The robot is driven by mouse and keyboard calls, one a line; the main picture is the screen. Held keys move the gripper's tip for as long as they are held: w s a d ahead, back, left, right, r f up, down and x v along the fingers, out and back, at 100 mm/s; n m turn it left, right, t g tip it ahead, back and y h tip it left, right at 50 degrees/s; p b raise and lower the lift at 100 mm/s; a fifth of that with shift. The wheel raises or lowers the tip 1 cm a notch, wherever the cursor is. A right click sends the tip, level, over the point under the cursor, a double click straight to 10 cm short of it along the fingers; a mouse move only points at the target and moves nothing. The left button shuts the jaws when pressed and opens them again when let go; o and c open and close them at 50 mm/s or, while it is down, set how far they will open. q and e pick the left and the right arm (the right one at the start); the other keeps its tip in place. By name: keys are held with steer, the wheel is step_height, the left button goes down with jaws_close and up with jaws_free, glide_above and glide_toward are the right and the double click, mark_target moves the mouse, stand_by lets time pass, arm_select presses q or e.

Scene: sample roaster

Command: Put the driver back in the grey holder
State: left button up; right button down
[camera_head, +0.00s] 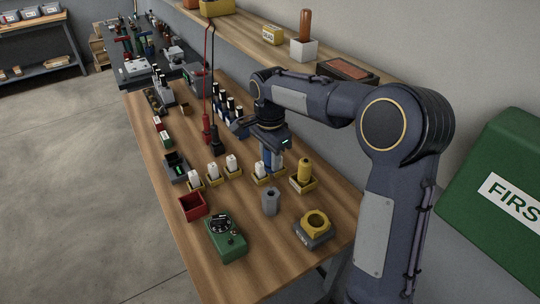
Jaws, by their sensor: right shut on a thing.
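My right gripper (272,160) points down over the middle of the workbench, behind the row of small yellow trays. It is shut on a blue-handled thing, which looks like the driver (277,161); the fingers and wrist hide most of it, and its lower end is hard to make out. The grey holder (270,202) is a small upright cylinder with a dark opening on top. It stands on the bench in front of the gripper, apart from it, and looks empty. My left gripper is not in view.
Red and black cables (207,90) hang behind the gripper. A shelf (240,27) runs along the wall.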

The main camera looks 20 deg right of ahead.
stand_by(0.4)
steer(key=shift+f+b, duration=2.3)
steer(key=shift+f, duration=1.35)
steer(key=shift+f+b, duration=0.9)
steer(key=shift+f, duration=0.5)
steer(key=c, duration=0.9)
jaws_free()
steer(key=shift+c, duration=0.2)
steer(key=shift+r, duration=0.2)
